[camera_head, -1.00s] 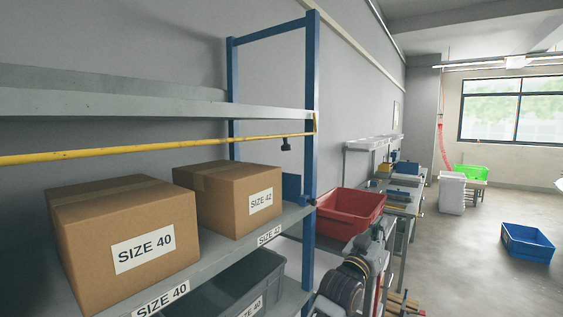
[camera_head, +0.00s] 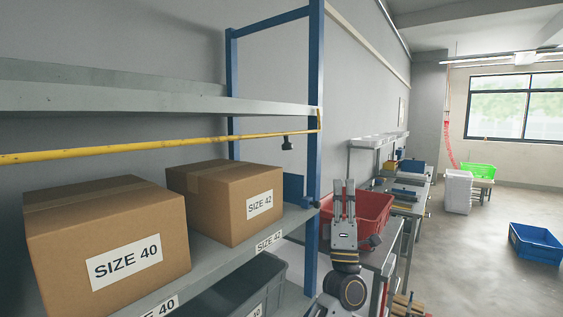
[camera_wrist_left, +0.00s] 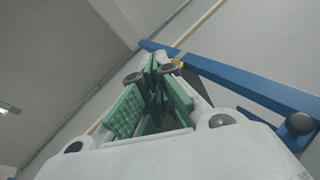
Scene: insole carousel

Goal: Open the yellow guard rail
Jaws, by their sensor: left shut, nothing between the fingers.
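The yellow guard rail (camera_head: 150,146) runs across the front of the shelf, below the upper shelf board, to the blue post (camera_head: 315,150) at its right end. A small black piece (camera_head: 287,143) hangs under the rail near that post. My left gripper (camera_head: 344,186) points up, to the right of the post and apart from the rail, in front of the red bin. It is shut and empty. In the left wrist view, its green-padded fingers (camera_wrist_left: 153,85) point toward the blue frame (camera_wrist_left: 235,82), with a small yellow bit (camera_wrist_left: 178,65) beyond the tips. My right gripper is out of view.
Cardboard boxes marked SIZE 40 (camera_head: 110,235) and SIZE 42 (camera_head: 225,200) sit on the shelf behind the rail. A grey bin (camera_head: 235,295) is below. A red bin (camera_head: 375,212) stands behind my left gripper. Open floor (camera_head: 470,245) lies to the right.

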